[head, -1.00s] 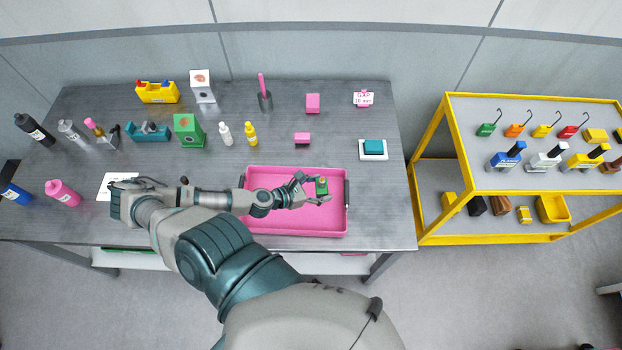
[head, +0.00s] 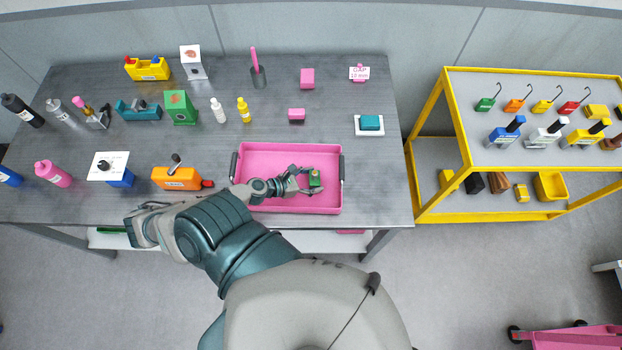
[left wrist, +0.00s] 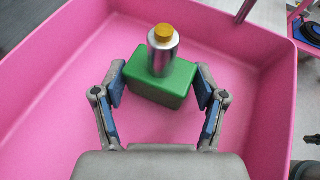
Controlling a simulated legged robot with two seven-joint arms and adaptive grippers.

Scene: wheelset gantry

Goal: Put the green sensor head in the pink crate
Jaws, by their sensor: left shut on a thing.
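The green sensor head (head: 315,181) is a green block with a silver cylinder and a yellow cap on top. It also shows in the left wrist view (left wrist: 162,80), upright between the blue finger pads. My left gripper (head: 312,182) is shut on it, inside the outline of the pink crate (head: 290,150). The crate's pink floor and walls surround the block in the left wrist view (left wrist: 60,60). I cannot tell whether the block touches the crate floor. My right gripper is not in view.
An orange device (head: 176,178) and a white-topped blue box (head: 109,167) stand left of the crate. A yellow shelf cart (head: 440,130) stands right of the table.

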